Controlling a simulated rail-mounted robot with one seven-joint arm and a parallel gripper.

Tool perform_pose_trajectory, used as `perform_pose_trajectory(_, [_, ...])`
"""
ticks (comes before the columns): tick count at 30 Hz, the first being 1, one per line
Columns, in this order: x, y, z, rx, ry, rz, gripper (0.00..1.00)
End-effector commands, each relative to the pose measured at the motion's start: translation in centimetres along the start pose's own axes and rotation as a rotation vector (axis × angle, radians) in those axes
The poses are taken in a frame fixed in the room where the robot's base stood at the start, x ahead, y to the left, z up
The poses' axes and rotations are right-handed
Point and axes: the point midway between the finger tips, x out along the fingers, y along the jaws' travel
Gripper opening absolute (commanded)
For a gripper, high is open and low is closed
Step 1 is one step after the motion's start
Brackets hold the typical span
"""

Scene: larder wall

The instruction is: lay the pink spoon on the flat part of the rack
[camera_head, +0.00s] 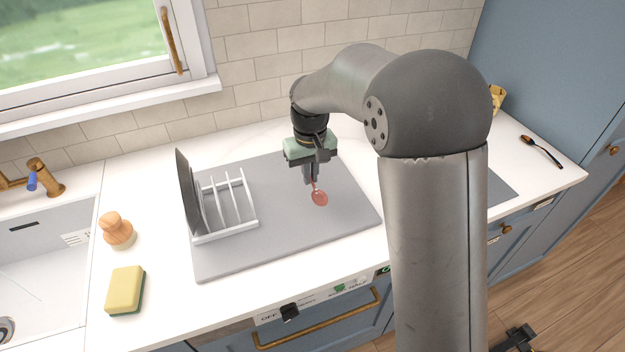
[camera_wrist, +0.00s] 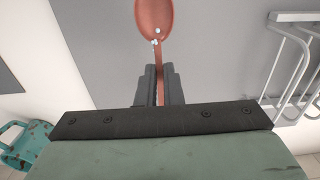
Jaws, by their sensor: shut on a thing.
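The pink spoon (camera_head: 319,198) is in my gripper (camera_head: 311,181), which is shut on its handle. In the wrist view the spoon's bowl (camera_wrist: 154,18) points away from me past the fingertips, and the handle runs between the fingers (camera_wrist: 158,82). In the head view the spoon shows over the right part of the flat grey mat of the rack (camera_head: 285,254). I cannot tell whether the spoon touches the mat. The white slotted part of the rack (camera_head: 226,237) stands to the left of my gripper, with a dark plate (camera_head: 189,194) upright in it.
A wooden-handled brush (camera_head: 117,230) and a yellow-green sponge (camera_head: 124,289) lie left of the mat, beside the sink (camera_head: 40,250). A dark spoon (camera_head: 541,149) lies far right on the counter. The mat's front and right parts are clear. The tiled wall is behind.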

Motion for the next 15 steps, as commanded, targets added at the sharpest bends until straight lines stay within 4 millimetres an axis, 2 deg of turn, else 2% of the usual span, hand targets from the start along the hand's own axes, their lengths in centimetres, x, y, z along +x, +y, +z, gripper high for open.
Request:
perform_pose_trajectory(5, [0.8, 0.6, -0.5, 0.002, -0.001, 0.0, 0.0])
perform_pose_trajectory(12, [4.0, 0.9, -0.7, 0.001, -0.003, -0.001, 0.0])
perform_pose_trajectory(15, [4.5, 0.9, -0.8, 0.001, -0.001, 0.0, 0.0])
